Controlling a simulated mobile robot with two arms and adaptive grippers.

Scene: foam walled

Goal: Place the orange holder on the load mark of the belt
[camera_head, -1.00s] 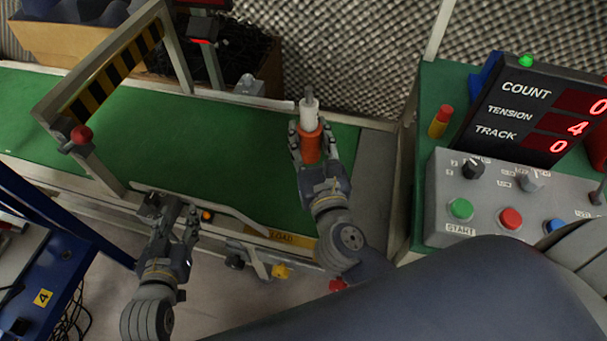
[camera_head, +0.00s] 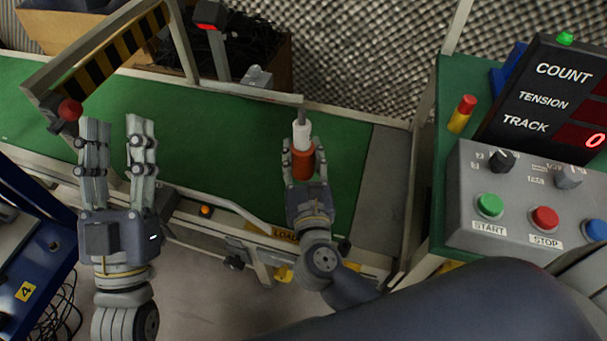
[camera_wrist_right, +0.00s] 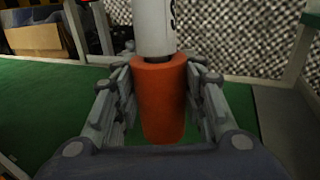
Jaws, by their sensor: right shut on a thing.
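The orange holder (camera_head: 301,160) carries a white cylinder (camera_head: 302,133) with a thin grey tip on top. My right gripper (camera_head: 304,150) is shut on the orange holder, over the right end of the green belt (camera_head: 235,140). The holder and its white cylinder also show in the right wrist view (camera_wrist_right: 162,100), upright between the fingers. I cannot tell whether the holder's base touches the belt. A yellow LOAD label (camera_head: 284,234) is on the belt's front side, partly behind my right gripper. The load mark on the belt is not clearly visible. My left gripper (camera_head: 117,125) is open and empty near the belt's front edge.
A striped gate (camera_head: 115,55) with a red knob (camera_head: 70,110) spans the belt at the left. A control box (camera_head: 535,200) with coloured buttons and a display (camera_head: 560,95) stands at the right. A blue cart (camera_head: 40,260) is at the lower left. The belt's middle is clear.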

